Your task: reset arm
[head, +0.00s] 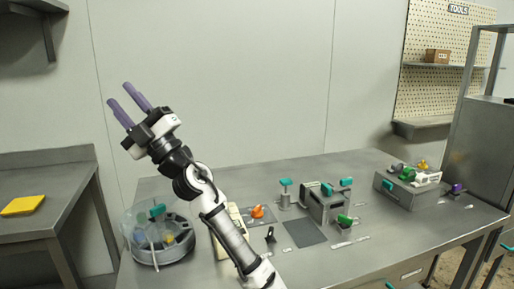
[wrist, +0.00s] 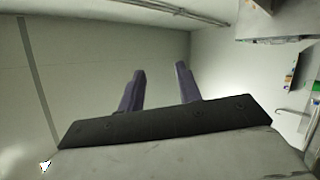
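My gripper (head: 124,103) is raised high above the left part of the metal bench in the head view, with its two purple fingers pointing up and to the left. The fingers stand apart with nothing between them. In the wrist view my gripper (wrist: 160,80) also shows its two purple fingers with a clear gap, and only bare wall and ceiling behind them. My arm reaches up from the bottom middle of the head view and hides part of the bench.
A round clear-covered device (head: 163,250) stands at the bench's left end. Teal-handled grey fixtures (head: 326,208) stand mid-bench, and a grey block with coloured knobs (head: 405,190) at the right. A side table (head: 62,158) holds a yellow cloth-like item (head: 23,205). The air around my gripper is clear.

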